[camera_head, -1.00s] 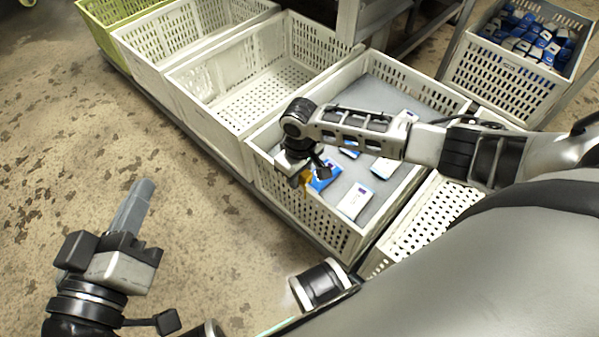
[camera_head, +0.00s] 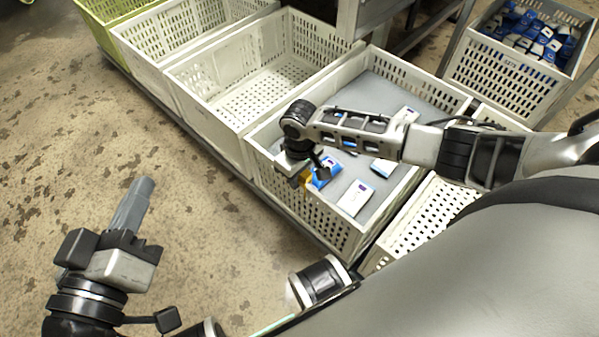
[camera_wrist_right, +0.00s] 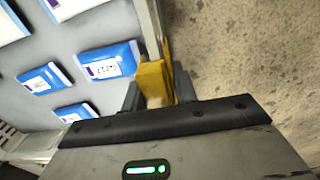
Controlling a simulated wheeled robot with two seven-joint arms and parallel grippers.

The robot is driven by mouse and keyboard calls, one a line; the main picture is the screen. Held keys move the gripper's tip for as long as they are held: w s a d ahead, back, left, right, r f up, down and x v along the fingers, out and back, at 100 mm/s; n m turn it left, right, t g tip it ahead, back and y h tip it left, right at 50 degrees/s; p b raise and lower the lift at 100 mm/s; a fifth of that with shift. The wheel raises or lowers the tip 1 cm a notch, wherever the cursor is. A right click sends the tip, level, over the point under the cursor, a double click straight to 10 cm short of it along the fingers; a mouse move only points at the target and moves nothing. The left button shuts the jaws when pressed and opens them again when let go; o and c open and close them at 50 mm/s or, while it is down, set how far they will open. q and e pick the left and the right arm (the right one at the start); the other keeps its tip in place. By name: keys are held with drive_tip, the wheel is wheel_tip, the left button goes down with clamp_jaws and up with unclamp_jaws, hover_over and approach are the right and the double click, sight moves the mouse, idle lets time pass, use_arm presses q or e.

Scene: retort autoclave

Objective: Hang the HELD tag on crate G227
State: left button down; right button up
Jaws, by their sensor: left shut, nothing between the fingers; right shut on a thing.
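A yellow tag (camera_head: 307,184) shows at the near left wall of a white crate (camera_head: 345,243) that holds blue and white packs. My right gripper (camera_wrist_right: 154,88) is shut on this tag, which also shows in the right wrist view (camera_wrist_right: 152,80). The tag is at the crate's rim (camera_wrist_right: 149,25); I cannot tell whether it hangs on the wall or only touches it. My wrist hides part of it in the head view. No crate number is readable on the wall. My left gripper (camera_head: 134,203) is shut and empty, over the floor at left.
Blue and white packs (camera_wrist_right: 108,62) lie on a grey layer inside the crate, close to the right gripper. An empty white crate (camera_head: 215,118) adjoins behind. Another white crate (camera_head: 425,222) stands at right. A crate of packs (camera_head: 505,75) is at back right. Floor at left is clear.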

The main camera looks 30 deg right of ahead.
use_arm(q)
drive_tip(key=shift+f+b, duration=0.3)
drive_tip(key=shift+f, duration=0.05)
use_arm(e)
drive_tip(key=shift+f, duration=0.85)
drive_tip(key=o, duration=1)
use_arm(q)
drive_tip(key=shift+f, duration=0.1)
drive_tip(key=a+f+m+g+y+p, duration=0.1)
drive_tip(key=f+p, duration=0.1)
drive_tip(key=p, duration=0.2)
drive_tip(key=a+f+m+g+y+p, duration=0.1)
drive_tip(key=f+y+p, duration=0.1)
drive_tip(key=p, duration=0.2)
drive_tip(key=shift+s+a+g, duration=0.15)
drive_tip(key=shift+a+g, duration=0.05)
drive_tip(key=shift+g, duration=0.2)
use_arm(e)
wheel_tip(320, 180, up, 16)
drive_tip(key=shift+r, duration=0.1)
